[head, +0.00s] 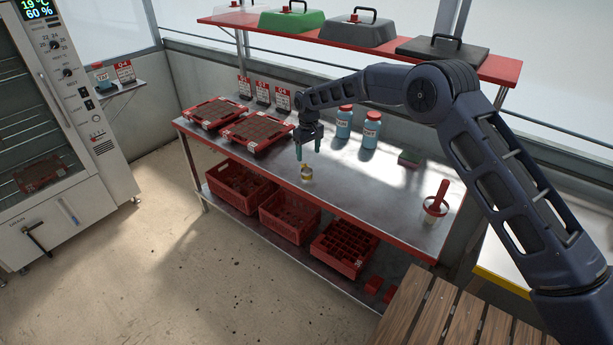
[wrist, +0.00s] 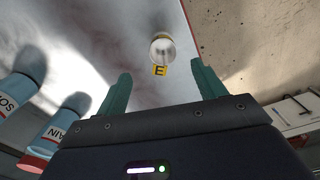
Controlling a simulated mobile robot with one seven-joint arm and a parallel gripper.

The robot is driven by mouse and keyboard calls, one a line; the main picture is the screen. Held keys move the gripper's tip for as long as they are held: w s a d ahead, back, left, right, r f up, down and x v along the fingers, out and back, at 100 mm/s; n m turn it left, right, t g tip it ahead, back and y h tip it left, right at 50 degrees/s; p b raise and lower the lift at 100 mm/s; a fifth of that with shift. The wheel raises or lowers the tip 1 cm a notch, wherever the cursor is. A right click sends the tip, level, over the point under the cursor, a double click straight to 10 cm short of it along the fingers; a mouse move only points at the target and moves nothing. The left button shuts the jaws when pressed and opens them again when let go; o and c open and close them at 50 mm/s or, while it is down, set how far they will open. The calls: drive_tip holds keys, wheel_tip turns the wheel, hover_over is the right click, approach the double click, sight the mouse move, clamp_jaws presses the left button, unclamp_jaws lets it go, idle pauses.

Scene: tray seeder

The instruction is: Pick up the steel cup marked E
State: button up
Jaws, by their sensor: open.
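The steel cup marked E (wrist: 162,50) stands on the metal bench between and beyond my fingertips in the wrist view, with its yellow E tag (wrist: 160,70) facing my gripper. In the head view the cup (head: 306,173) is small, near the front edge of the bench. My gripper (head: 308,150) has green fingers pointing down, open and empty, above the cup. The fingers also show wide apart in the wrist view (wrist: 163,85). The cup is apart from both fingers.
On the steel bench (head: 400,185) stand two blue bottles (head: 343,122) (head: 370,130), two red trays (head: 215,112) (head: 257,131) and a red-handled tool in a pot (head: 435,205). Red crates (head: 343,248) sit on the shelf below. The bench around the cup is clear.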

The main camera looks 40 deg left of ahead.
hover_over(306, 171)
drive_tip(key=s+d, duration=0.1)
drive_tip(key=d, duration=0.1)
wheel_tip(306, 171, down, 6)
drive_tip(key=shift+s+r, duration=0.1)
drive_tip(key=shift+r, duration=0.15)
drive_tip(key=shift+a+f, duration=0.2)
drive_tip(key=shift+f, duration=1.1)
drive_tip(key=shift+a+f, duration=0.2)
drive_tip(key=shift+f, duration=1.1)
drive_tip(key=c, duration=1.1)
